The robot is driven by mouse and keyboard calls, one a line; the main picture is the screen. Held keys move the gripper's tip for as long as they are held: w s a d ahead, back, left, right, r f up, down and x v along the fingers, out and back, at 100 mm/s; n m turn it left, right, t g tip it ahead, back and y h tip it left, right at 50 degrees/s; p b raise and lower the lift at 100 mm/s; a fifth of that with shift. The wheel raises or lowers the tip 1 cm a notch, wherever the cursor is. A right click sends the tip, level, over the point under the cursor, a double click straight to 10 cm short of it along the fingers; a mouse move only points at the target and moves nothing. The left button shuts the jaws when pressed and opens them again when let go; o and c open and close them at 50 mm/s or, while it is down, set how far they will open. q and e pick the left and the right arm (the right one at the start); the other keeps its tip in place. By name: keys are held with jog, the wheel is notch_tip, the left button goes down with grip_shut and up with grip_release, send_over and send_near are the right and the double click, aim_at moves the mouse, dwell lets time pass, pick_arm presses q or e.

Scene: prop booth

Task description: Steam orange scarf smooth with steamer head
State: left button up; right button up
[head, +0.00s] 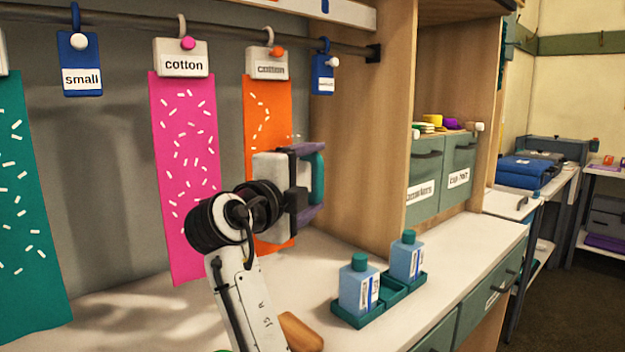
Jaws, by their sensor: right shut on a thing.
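The orange scarf (268,110) hangs from the rail under a white clip tag, with pale dashes on it. Its middle is hidden behind the steamer head and my arm; its lower end shows beneath them. My right gripper (304,188) is shut on the steamer head (270,172), a pale block with a teal handle. The steamer head overlaps the scarf in the picture; I cannot tell whether they touch. My left gripper is not in view.
A pink scarf (184,210) and a teal scarf (25,210) hang to the left. Blue bottles (358,290) stand in a green tray (347,318) on the white bench (455,248). A wooden post (365,175) stands right of the orange scarf. A tan object (298,332) lies at the bottom.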

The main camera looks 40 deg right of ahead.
aim_at(311, 204)
jog(key=shift+f+b, duration=1.25)
jog(key=shift+f, duration=0.05)
jog(key=shift+f+b, duration=1)
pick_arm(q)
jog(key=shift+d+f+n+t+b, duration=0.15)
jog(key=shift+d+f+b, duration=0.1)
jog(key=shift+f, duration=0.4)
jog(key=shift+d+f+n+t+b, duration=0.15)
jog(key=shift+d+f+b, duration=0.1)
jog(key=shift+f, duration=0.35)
pick_arm(e)
jog(key=shift+f, duration=0.5)
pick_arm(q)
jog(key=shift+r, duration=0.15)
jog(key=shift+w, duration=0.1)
